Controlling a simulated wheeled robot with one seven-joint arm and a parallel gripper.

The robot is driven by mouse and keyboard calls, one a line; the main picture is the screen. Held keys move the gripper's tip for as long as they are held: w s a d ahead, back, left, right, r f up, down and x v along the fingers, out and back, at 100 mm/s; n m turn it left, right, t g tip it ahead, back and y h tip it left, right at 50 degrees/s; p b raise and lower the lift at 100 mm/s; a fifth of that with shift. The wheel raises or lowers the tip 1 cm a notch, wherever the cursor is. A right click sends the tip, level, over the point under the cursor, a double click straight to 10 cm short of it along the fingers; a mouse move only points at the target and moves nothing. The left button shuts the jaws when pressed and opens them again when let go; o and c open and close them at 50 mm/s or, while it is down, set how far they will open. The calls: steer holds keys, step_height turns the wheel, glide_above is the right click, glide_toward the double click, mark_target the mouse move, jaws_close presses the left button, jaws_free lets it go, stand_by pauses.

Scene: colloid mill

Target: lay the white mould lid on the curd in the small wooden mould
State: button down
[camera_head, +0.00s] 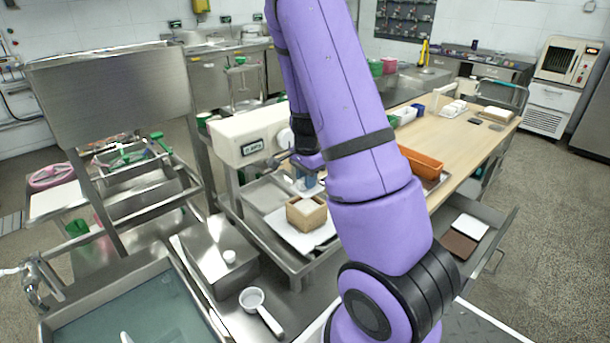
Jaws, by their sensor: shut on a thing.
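The small wooden mould (306,216) stands on a white cloth on a steel tray, left of my purple arm. A pale patch, which looks like the white mould lid (306,203), shows at the mould's top. The curd cannot be told apart from it. My gripper (305,184) is right above the mould, pointing down and partly hidden by my arm. It is shut on the lid, as far as the small view shows. Whether the lid touches the curd or hovers just above it cannot be told.
A cream press head (243,137) stands close behind my gripper. A steel box (218,258), a white ladle (260,310) and a water basin (130,312) lie in front left. An orange tray (421,163) is on the wooden table (455,140). An open drawer (489,238) juts out right.

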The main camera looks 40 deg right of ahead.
steer(key=shift+f, duration=2.2)
steer(key=shift+f, duration=0.75)
stand_by(0.4)
steer(key=shift+c, duration=2.1)
jaws_free()
steer(key=shift+r, duration=0.1)
steer(key=shift+r, duration=3.45)
steer(key=shift+a, duration=0.1)
